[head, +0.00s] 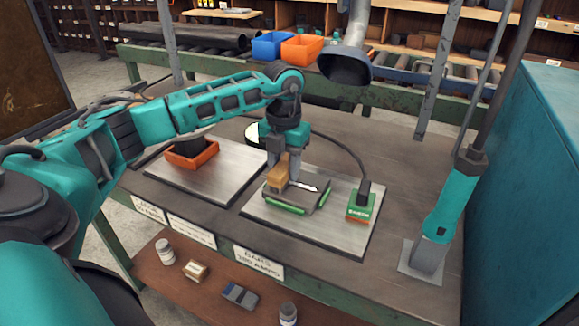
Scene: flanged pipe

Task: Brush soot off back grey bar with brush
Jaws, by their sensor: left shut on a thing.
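My left gripper (284,160) comes down over the middle of the bench and is shut on a small tan brush (277,180). The brush is upright, its lower end at the left part of a grey bar block with green edging (311,198). Whether its bristles touch the bar is too small to tell. The block lies on a pale metal plate (345,238). The back grey bar is partly hidden by the gripper and brush, and I cannot clearly separate it from the front one. Soot is not clearly distinguishable. My right gripper is not in view.
A green block (361,204) with a black cable stands right of the bars. An orange tray (192,155) sits on the left plate. A funnel-shaped duct (345,64) hangs behind. A teal-handled upright (452,203) stands at right, beside a teal cabinet (530,180). A lower shelf holds small items.

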